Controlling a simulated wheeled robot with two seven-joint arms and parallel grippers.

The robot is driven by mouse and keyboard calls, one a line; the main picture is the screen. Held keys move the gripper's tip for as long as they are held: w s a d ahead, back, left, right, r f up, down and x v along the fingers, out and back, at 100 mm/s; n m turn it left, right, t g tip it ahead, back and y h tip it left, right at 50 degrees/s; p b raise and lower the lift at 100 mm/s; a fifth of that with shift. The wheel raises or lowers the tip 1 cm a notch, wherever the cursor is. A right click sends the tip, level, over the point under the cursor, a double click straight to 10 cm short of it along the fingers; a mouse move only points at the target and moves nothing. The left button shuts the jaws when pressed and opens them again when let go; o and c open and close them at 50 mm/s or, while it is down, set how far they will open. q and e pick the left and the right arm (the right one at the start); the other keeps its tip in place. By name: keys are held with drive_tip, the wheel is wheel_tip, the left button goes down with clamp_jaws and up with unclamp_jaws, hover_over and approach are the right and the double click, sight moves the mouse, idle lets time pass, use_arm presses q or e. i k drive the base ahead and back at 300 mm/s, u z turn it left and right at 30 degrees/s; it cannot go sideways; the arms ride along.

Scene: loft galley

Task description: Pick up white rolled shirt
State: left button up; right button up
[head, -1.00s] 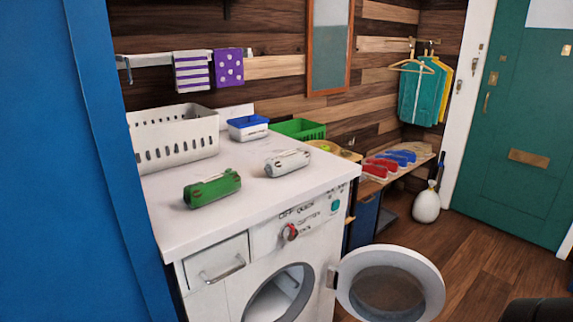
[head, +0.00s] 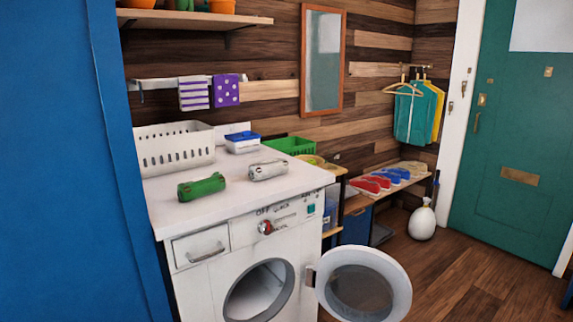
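The white rolled shirt (head: 268,169) lies on top of the white washing machine (head: 240,192), right of the middle of its top. A green rolled shirt (head: 202,187) lies to its left and nearer the front edge. The two rolls are apart. Neither of my grippers shows in the head view.
The machine's round door (head: 360,284) hangs open to the front right. A blue panel (head: 60,160) fills the left side. Wooden floor is clear at right.

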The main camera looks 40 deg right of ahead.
sight(267, 170)
drive_tip(key=z, duration=0.7)
drive_tip(key=i, duration=0.6)
drive_tip(key=z, duration=0.65)
drive_tip(key=i, duration=1)
drive_tip(key=u, duration=3.15)
drive_tip(key=k, duration=1)
